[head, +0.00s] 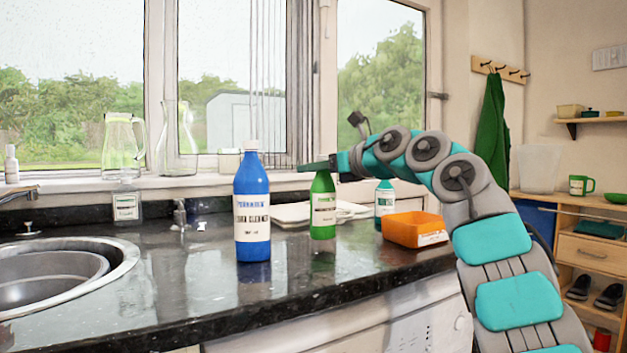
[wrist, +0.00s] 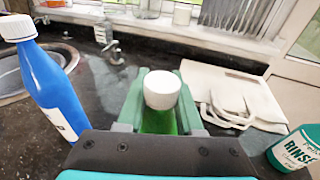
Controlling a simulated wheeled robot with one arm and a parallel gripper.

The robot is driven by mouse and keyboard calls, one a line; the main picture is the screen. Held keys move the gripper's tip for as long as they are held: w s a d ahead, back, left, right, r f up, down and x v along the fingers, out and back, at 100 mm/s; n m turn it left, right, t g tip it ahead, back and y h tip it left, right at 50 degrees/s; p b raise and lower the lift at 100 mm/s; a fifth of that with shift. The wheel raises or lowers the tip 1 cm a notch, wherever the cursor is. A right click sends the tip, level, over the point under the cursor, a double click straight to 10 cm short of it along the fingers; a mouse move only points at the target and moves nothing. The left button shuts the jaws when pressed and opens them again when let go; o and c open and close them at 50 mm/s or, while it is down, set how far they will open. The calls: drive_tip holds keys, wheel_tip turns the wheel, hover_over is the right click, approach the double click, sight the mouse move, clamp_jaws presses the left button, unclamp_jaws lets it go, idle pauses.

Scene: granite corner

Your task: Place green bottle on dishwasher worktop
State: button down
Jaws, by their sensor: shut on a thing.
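The green bottle (head: 323,208) is upright, with a white label. My gripper (head: 320,166) is shut on its upper part. In the wrist view, the white cap and green body of the bottle (wrist: 158,122) show between the two fingers of the gripper (wrist: 161,98). The bottle's base is at or just above the dark worktop (head: 290,285); I cannot tell if it touches. A white appliance front with a control panel, which looks like the dishwasher (head: 425,330), is below the worktop at the right.
A blue cleaner bottle (head: 252,205) stands to the left of the green bottle. White flat items (head: 290,213) lie behind. The sink (head: 55,275) is at far left.

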drive_tip(key=shift+f, duration=0.75)
drive_tip(key=shift+f+b, duration=0.25)
drive_tip(key=shift+b, duration=0.25)
drive_tip(key=c, duration=0.6)
unclamp_jaws()
drive_tip(key=shift+o, duration=0.2)
drive_tip(key=shift+r, duration=0.1)
drive_tip(key=b+v, duration=0.4)
drive_tip(key=v, duration=0.8)
drive_tip(key=shift+r, duration=0.15)
